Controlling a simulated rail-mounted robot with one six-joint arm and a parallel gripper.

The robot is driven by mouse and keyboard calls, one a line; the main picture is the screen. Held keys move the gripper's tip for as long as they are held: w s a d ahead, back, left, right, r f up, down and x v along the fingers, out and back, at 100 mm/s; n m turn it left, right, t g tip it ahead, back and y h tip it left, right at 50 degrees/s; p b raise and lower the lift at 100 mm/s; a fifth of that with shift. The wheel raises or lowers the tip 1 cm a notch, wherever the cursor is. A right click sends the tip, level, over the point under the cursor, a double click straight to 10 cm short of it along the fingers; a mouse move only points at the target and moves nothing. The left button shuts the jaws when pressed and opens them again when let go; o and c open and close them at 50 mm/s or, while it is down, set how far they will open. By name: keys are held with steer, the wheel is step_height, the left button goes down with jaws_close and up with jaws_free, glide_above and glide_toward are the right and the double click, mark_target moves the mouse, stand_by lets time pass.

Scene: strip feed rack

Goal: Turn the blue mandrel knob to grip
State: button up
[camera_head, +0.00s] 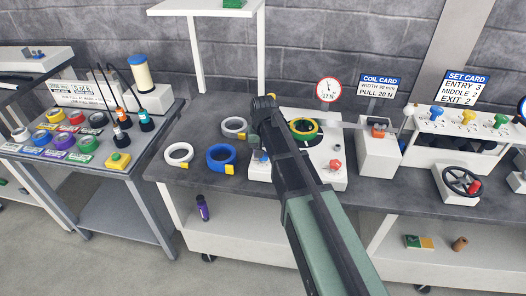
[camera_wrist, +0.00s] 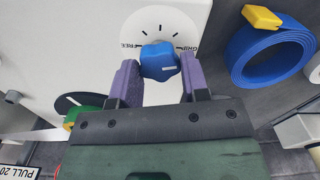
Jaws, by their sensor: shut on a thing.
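The blue mandrel knob (camera_wrist: 160,60) sits on a white panel (camera_wrist: 95,30) in the wrist view. A dial of black ticks arcs around it, with FREE on the left and GRIP on the right. My gripper (camera_wrist: 160,78) has its two purple fingers on either side of the knob, shut on it. The knob carries a small pale mark, but I cannot tell which tick it points to. In the head view my arm crosses in front of the white machine base (camera_head: 335,182) and hides much of this area.
A blue coil (camera_head: 221,165) and two white coils lie left of my arm on the bench. A red knob (camera_head: 335,165) is to the right. A white block and a handwheel (camera_head: 461,181) stand further right.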

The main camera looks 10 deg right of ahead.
steer(key=shift+m, duration=1.2)
steer(key=o, duration=0.9)
steer(key=shift+r, duration=0.1)
step_height(320, 180, up, 11)
steer(key=p, duration=1.1)
steer(key=shift+f, duration=0.2)
